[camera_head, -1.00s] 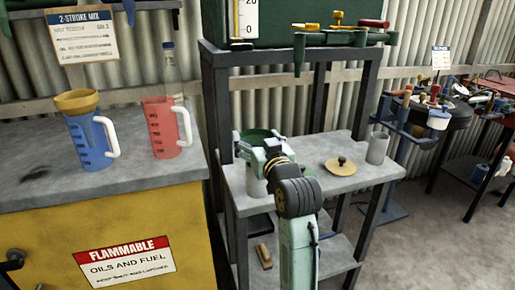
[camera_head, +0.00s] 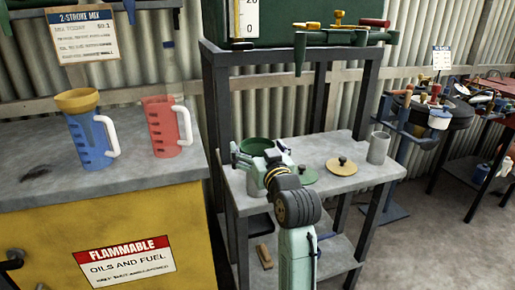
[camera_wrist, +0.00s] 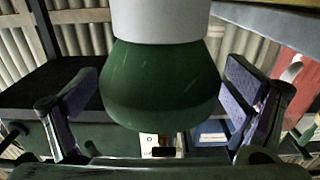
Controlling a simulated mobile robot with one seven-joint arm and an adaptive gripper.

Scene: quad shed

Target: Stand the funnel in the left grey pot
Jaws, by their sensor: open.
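The green funnel (camera_head: 257,145) stands wide end up in the left grey pot (camera_head: 253,187) on the grey bench. In the wrist view, which looks upside down, the funnel's green cone (camera_wrist: 165,85) meets the pale grey pot (camera_wrist: 160,20) at the top of the picture. Its spout is hidden, apparently inside the pot. My gripper (camera_head: 260,154) is around the funnel at rim height. In the wrist view its jaws (camera_wrist: 160,100) stand open on either side of the funnel, with visible gaps to it.
A second grey pot (camera_head: 378,148) stands at the bench's right. A brass-coloured lid (camera_head: 341,166) and a green lid (camera_head: 304,175) lie between the pots. A blue jug (camera_head: 88,140) with a yellow funnel and a red jug (camera_head: 166,130) stand on the yellow cabinet at left.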

